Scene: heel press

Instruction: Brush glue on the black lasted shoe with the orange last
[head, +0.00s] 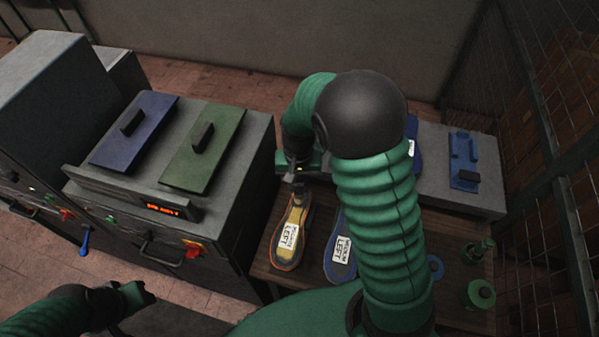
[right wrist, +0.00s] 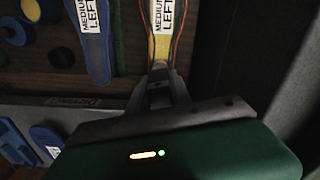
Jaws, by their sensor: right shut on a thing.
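A shoe with an orange edge line and a yellowish top (head: 296,218) lies on the wooden table, with a white label ending in LEFT. It also shows at the top of the right wrist view (right wrist: 161,48). My right gripper (head: 297,184) is over the far end of this shoe, fingers pointing down at it. In the right wrist view its fingers (right wrist: 159,84) are shut on a small pale grey thing at the shoe's end. I cannot tell whether this is a brush or part of the shoe. My left gripper (head: 143,294) is low at the left, away from the table, its jaws unclear.
A blue shoe (head: 341,262) lies just right of the first. A green pot (head: 479,294) and smaller green item (head: 476,251) stand at the table's right. A grey press with a blue plate (head: 135,130) and a green plate (head: 203,148) is at left. Wire fencing bounds the right.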

